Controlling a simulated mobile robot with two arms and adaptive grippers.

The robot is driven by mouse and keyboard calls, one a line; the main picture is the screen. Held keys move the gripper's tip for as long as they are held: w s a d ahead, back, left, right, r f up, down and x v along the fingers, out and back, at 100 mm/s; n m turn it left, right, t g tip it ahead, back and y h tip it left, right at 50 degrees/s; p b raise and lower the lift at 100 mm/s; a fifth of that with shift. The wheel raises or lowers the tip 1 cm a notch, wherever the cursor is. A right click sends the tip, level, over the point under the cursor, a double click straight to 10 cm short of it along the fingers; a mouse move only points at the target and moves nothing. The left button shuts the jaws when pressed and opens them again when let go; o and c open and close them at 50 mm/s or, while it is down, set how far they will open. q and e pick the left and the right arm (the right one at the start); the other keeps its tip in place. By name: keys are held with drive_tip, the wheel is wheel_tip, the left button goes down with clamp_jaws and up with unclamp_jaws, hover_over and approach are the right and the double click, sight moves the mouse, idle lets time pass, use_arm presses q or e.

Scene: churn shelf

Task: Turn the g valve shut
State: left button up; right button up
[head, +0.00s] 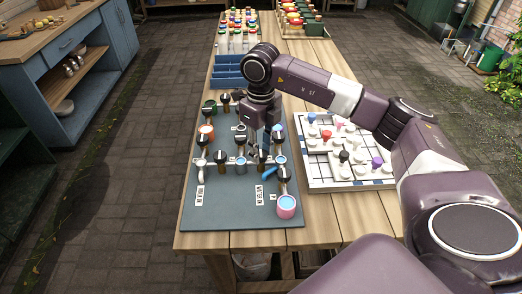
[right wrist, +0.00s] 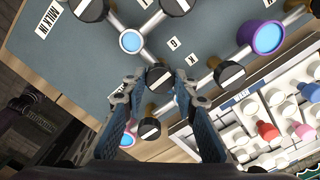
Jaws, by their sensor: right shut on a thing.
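The g valve (right wrist: 158,76), a black knob with a white stripe, sits between the fingertips of my right gripper (right wrist: 156,86) in the right wrist view. A small G label (right wrist: 175,43) lies on the board close to it. The right gripper is shut on this knob. In the head view the right gripper (head: 267,134) points down over the middle of the grey board (head: 205,222), and its arm and fingers hide much of the valve there. My left gripper is not in view.
Other black knobs stand close by, one near the K label (right wrist: 230,75). A pink-rimmed cup (head: 287,206) is at the board's front right. A white game board with pieces (head: 318,177) lies to the right. Blue blocks (head: 229,73) and bottles stand behind.

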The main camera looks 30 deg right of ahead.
sight(261, 153)
drive_tip(key=shift+w+r+m, duration=0.1)
drive_tip(key=shift+r+m, duration=0.05)
drive_tip(key=shift+m, duration=0.15)
drive_tip(key=o, duration=1.2)
drive_tip(key=shift+c, duration=0.2)
wheel_tip(261, 153, up, 12)
